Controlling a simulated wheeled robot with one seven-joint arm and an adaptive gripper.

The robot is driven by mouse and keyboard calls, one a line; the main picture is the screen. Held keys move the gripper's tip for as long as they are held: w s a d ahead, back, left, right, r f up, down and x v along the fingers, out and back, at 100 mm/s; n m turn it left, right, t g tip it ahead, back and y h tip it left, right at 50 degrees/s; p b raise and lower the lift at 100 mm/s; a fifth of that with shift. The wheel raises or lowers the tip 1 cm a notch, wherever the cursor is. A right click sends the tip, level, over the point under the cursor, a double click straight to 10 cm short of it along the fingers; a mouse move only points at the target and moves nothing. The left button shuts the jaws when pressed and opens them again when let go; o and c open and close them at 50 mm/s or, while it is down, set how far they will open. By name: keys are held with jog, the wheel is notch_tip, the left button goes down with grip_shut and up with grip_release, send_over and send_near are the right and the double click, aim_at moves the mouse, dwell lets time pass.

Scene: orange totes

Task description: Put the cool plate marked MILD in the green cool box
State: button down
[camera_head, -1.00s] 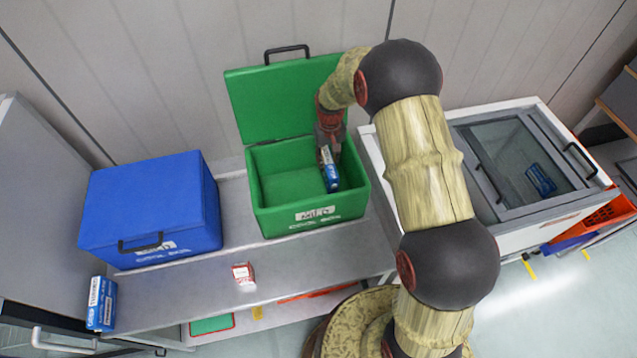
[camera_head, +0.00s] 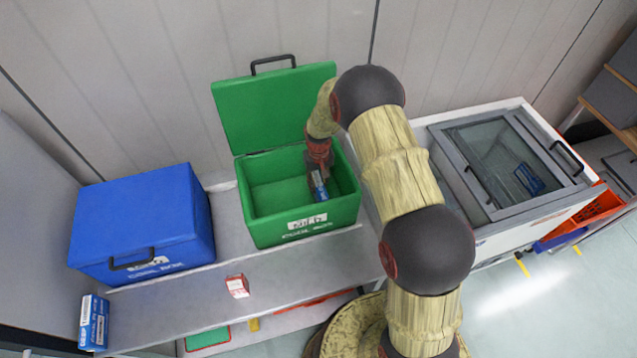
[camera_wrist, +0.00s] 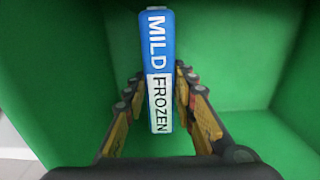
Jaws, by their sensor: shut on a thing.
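The green cool box (camera_head: 305,222) stands on the bench with its lid (camera_head: 272,108) raised at the back. A blue and white cool plate (camera_wrist: 158,65) in the wrist view reads MILD and FROZEN. My gripper (camera_wrist: 157,100) is shut on it, with a finger on each side. In the head view my gripper (camera_head: 316,168) reaches down inside the right part of the box, and the plate (camera_head: 319,186) is within the box's opening. Green walls surround the plate in the wrist view; I cannot tell whether it touches the floor.
A closed blue cool box (camera_head: 140,215) stands to the left. Another blue plate (camera_head: 94,322) stands at the bench's left end. A small red and white carton (camera_head: 237,286) sits in front. A glass-topped chest (camera_head: 500,165) at the right shows a blue plate (camera_head: 529,179).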

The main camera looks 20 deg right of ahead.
jog(key=c, duration=1.5)
grip_release()
jog(key=shift+o, duration=0.2)
jog(key=s+r+t, duration=0.1)
jog(key=s+r, duration=0.1)
jog(key=r, duration=1.1)
jog(key=s+r, duration=0.2)
jog(key=r, duration=1.1)
jog(key=s+r+t, duration=0.2)
jog(key=s+r, duration=0.7)
jog(key=r, duration=0.1)
jog(key=s+r+t, duration=0.1)
jog(key=s+r, duration=0.2)
jog(key=s, duration=0.6)
jog(key=s+r+t, duration=0.1)
jog(key=s+r, duration=0.2)
jog(key=s, duration=0.7)
jog(key=shift+s+a+r+t, duration=0.3)
jog(key=shift+a+r, duration=0.1)
